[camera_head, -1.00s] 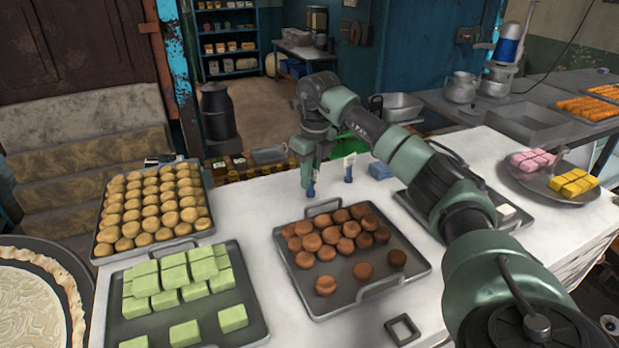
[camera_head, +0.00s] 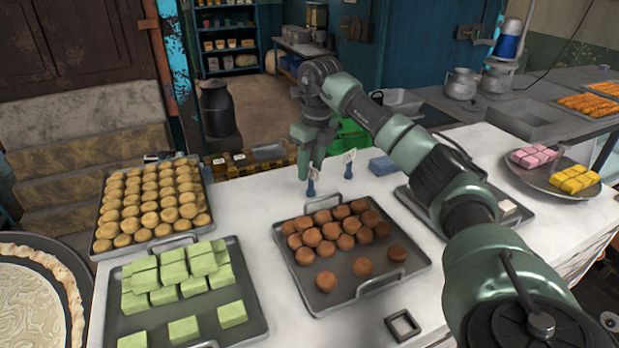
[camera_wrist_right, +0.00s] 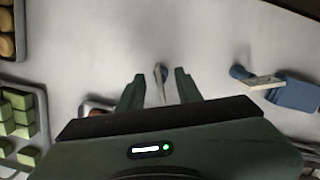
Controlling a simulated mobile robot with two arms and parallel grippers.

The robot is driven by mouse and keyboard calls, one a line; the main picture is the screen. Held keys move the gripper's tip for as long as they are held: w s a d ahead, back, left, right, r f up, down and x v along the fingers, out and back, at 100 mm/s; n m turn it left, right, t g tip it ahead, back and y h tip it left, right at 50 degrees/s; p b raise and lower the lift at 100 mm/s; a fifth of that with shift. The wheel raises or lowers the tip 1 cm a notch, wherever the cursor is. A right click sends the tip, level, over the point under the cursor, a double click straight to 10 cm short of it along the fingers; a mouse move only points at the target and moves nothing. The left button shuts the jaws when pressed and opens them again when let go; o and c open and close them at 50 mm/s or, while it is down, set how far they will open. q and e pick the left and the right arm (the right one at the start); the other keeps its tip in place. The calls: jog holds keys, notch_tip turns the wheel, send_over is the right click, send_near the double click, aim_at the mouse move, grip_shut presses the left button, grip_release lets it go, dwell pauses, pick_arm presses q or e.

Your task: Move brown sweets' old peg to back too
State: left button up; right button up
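The brown sweets (camera_head: 337,229) sit piled on a dark metal tray (camera_head: 337,295), with a few loose at its front. Two small blue pegs with pale cards stand behind this tray: a left peg (camera_head: 311,187) and a right peg (camera_head: 348,171). My right gripper (camera_head: 309,174) is over the left peg, pointing down and open. In the right wrist view, the left peg (camera_wrist_right: 160,72) shows between the two spread fingertips, with a gap on each side. The right peg (camera_wrist_right: 240,72) shows to the right there, apart from the fingers. My left gripper is not in view.
A blue block (camera_head: 383,166) lies right of the pegs. Green sweets (camera_head: 177,275) and round yellow sweets (camera_head: 152,200) fill trays at the left. A small square frame (camera_head: 402,325) lies in front.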

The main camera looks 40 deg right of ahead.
jog(key=r, duration=0.6)
jog(key=s+r+b, duration=0.1)
jog(key=r, duration=0.1)
jog(key=shift+r, duration=0.4)
jog(key=shift+f, duration=0.1)
